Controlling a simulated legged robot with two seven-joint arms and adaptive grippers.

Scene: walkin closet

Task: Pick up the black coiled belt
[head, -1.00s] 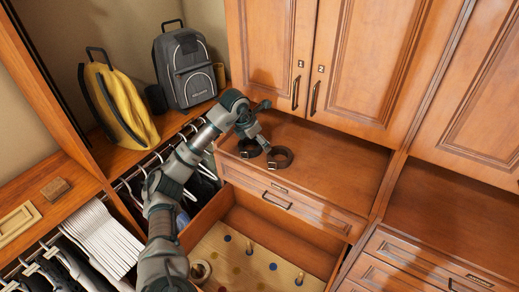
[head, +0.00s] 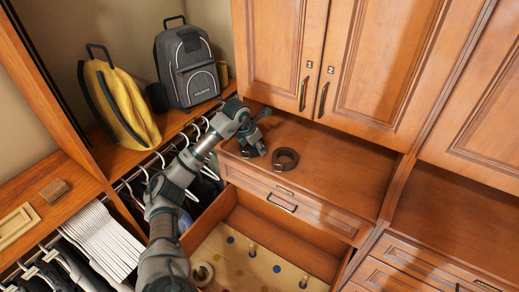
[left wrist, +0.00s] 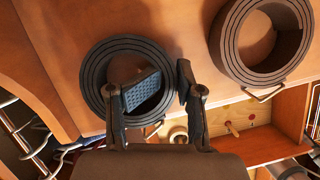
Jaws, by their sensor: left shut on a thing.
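The black coiled belt (left wrist: 98,75) is a dark ring of several turns in the left wrist view. In the head view it (head: 247,152) is partly hidden by my left gripper (head: 259,145) at the left end of the wooden counter. In the left wrist view my left gripper (left wrist: 167,88) has one finger inside the coil and the other outside its right side. It is shut on the coil's wall. I cannot tell whether the belt is clear of the counter. My right gripper is in neither view.
A brown coiled belt (head: 285,158) lies close to the right of the black one; it is also in the left wrist view (left wrist: 231,55). The counter (head: 345,175) is bare further right. An open drawer (head: 270,235) lies below, with hanging clothes to its left. Cabinet doors rise behind.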

